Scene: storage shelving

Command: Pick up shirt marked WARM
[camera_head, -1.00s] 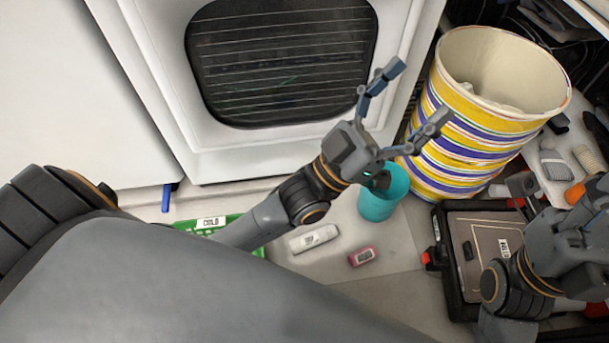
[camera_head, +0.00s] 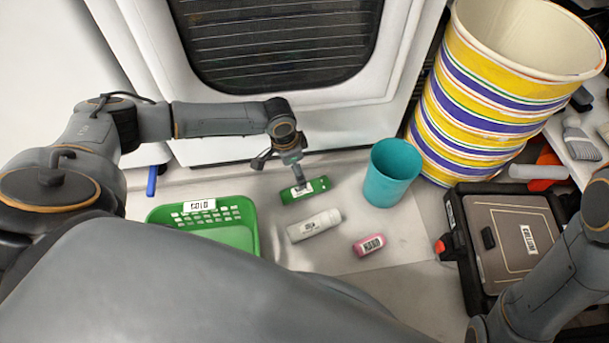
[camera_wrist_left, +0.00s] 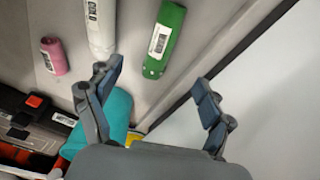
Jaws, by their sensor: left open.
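Three small rolled pieces lie on the floor: a green one (camera_head: 306,191), a white one (camera_head: 314,226) and a pink one (camera_head: 370,245). All carry printed labels too small to read surely; I cannot tell which says WARM. My left gripper (camera_head: 297,176) is just above the green roll, partly covering it. In the left wrist view my left gripper (camera_wrist_left: 153,88) is open and empty, with the green roll (camera_wrist_left: 164,40) ahead between its fingers. The white roll (camera_wrist_left: 101,25) and pink roll (camera_wrist_left: 54,56) are left of it there. My right gripper is out of view.
A teal cup (camera_head: 391,173) and a large striped bucket (camera_head: 478,105) stand at right, with a dark case (camera_head: 462,240) below. A white appliance (camera_head: 395,60) borders the floor behind.

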